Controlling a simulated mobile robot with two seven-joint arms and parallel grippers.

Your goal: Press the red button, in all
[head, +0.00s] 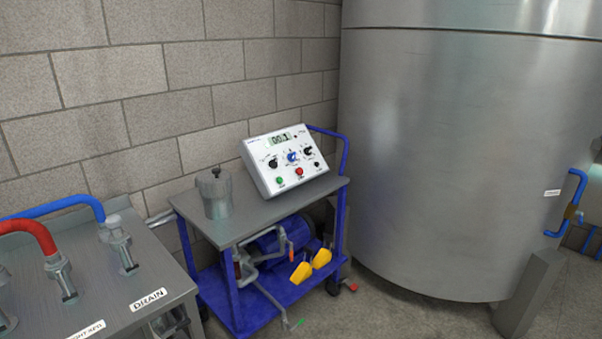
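The red button (299,172) sits low on the front face of a white control box (265,160). A green button (280,181) is to its left and a small black knob or button (317,164) to its right. Above them are a display (280,139) that seems to read 00.1, and black and blue dials. The box stands tilted back on the grey top of a blue cart (240,219). Neither of my grippers shows in the head view.
A metal canister (214,193) stands on the cart left of the box. A large steel tank (455,150) rises close at the right. A metal bench (110,290) with red and blue hoses and a DRAIN label is at the lower left. A block wall (150,90) is behind.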

